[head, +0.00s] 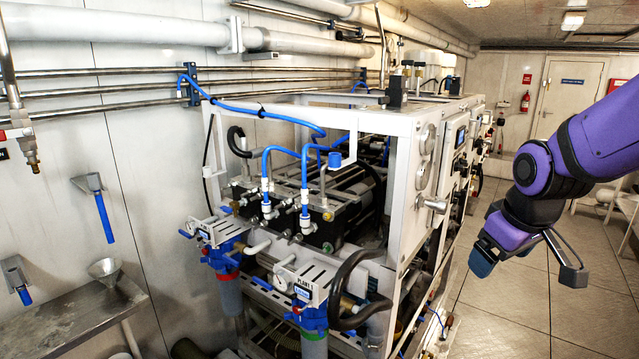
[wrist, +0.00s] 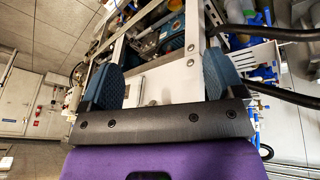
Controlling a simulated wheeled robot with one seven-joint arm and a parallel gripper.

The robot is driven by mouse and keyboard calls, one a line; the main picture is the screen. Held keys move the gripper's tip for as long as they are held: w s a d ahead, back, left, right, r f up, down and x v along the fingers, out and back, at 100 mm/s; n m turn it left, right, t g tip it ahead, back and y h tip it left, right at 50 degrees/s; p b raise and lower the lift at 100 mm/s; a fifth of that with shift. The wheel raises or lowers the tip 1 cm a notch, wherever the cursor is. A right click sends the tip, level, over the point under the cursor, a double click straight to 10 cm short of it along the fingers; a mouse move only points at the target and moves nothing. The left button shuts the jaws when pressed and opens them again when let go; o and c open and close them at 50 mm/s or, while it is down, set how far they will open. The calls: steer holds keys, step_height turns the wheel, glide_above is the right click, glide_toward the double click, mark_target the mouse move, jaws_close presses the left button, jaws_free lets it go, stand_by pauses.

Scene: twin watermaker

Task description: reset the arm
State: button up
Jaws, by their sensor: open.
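My purple and black arm (head: 595,135) reaches in from the right in the head view. My gripper (head: 525,262) hangs in free air over the floor, to the right of the white-framed watermaker (head: 405,190). In the wrist view, the two blue finger pads of my gripper (wrist: 162,75) stand wide apart with nothing between them. The watermaker's frame and parts show behind and between the fingers, apart from them. My gripper is open and empty.
Blue-handled valves and filter housings (head: 312,325) stick out at the watermaker's front. A steel bench (head: 75,315) with a funnel (head: 103,268) is at the left wall. The floor aisle (head: 500,310) on the right is clear. A door (head: 568,97) and fire extinguisher (head: 525,101) are at the back.

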steer(key=s+r+m, duration=0.2)
steer(key=s+r, duration=0.2)
steer(key=s, duration=0.3)
steer(key=s+r+m+t, duration=0.1)
steer(key=s+r+m, duration=0.1)
steer(key=s+r, duration=0.3)
steer(key=s, duration=0.3)
steer(key=shift+d+r, duration=0.15)
steer(key=shift+r, duration=0.15)
